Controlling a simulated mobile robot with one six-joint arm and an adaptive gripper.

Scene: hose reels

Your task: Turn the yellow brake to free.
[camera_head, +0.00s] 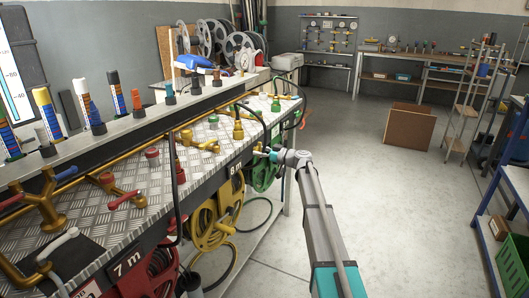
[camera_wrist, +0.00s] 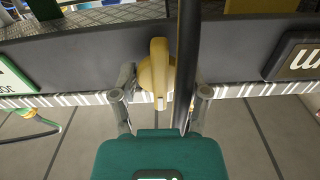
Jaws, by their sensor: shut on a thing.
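The yellow brake (camera_wrist: 158,72) is a rounded lever on the dark front rail of the bench. It stands upright in the wrist view, between the two fingers of my gripper (camera_wrist: 160,94). My gripper is shut on it. A black hose (camera_wrist: 187,65) runs down beside the brake, also between the fingers. In the head view my gripper (camera_head: 272,155) is at the bench front, right of the "8 m" plate. I cannot make out the brake there. The yellow hose reel (camera_head: 208,228) hangs below the rail.
A green reel (camera_head: 265,173) hangs close to my gripper. The metal bench top (camera_head: 120,182) carries several coloured valves and a brass pipe. Black hoses loop over the front edge. The floor (camera_head: 370,195) to the right is open, with a brown box (camera_head: 409,127) farther back.

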